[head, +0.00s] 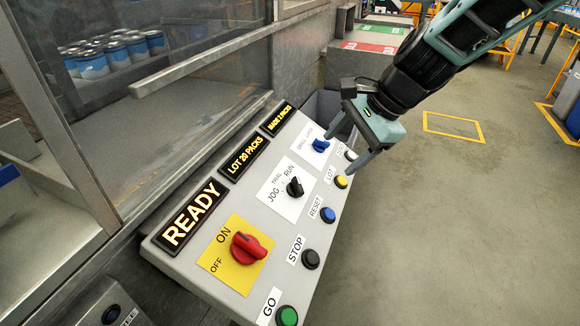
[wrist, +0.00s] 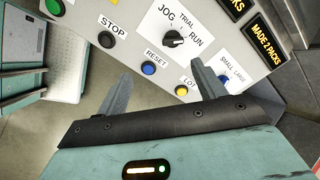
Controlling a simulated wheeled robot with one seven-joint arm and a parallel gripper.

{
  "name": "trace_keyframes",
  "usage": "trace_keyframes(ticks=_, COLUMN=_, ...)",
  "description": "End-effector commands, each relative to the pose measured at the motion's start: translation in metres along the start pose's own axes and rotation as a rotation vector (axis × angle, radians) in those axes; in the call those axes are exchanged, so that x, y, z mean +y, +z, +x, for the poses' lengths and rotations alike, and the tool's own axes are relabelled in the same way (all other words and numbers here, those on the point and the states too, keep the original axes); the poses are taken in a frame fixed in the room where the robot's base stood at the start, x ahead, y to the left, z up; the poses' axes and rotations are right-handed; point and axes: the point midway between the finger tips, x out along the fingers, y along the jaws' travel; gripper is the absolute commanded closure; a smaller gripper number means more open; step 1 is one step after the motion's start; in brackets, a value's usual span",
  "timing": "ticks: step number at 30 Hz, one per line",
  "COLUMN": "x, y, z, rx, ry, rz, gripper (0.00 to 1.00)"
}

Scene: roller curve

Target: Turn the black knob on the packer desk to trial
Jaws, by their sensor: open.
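The black knob (head: 294,187) sits on a white plate marked JOG, TRIAL and RUN on the sloping packer desk (head: 178,238). In the wrist view the knob (wrist: 173,39) is beyond the fingertips, and its pointer appears turned toward RUN; it is small, so this is not certain. My gripper (head: 341,163) is open and empty, above the right side of the desk near the blue knob and the yellow LOT button, right of the black knob and apart from it. Both fingers of my gripper (wrist: 162,68) show in the wrist view.
A red ON/OFF switch (head: 248,248), a blue SMALL/LARGE knob (head: 320,146) and yellow (head: 341,181), blue (head: 328,215), black (head: 311,259) and green (head: 288,316) buttons surround the knob. Lit displays (head: 190,213) line the left edge; one reads READY. Open floor (head: 430,220) lies right.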

Motion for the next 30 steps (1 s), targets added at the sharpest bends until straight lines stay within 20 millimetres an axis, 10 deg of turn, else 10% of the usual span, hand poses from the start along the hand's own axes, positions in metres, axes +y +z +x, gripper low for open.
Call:
trace_keyframes(ticks=8, x=-0.014, y=-0.014, z=0.018, rx=0.003, ry=-0.030, rz=0.108, gripper=0.31)
trace_keyframes(ticks=30, x=-0.018, y=-0.014, z=0.160, rx=0.003, ry=-0.030, rz=0.102, gripper=0.31)
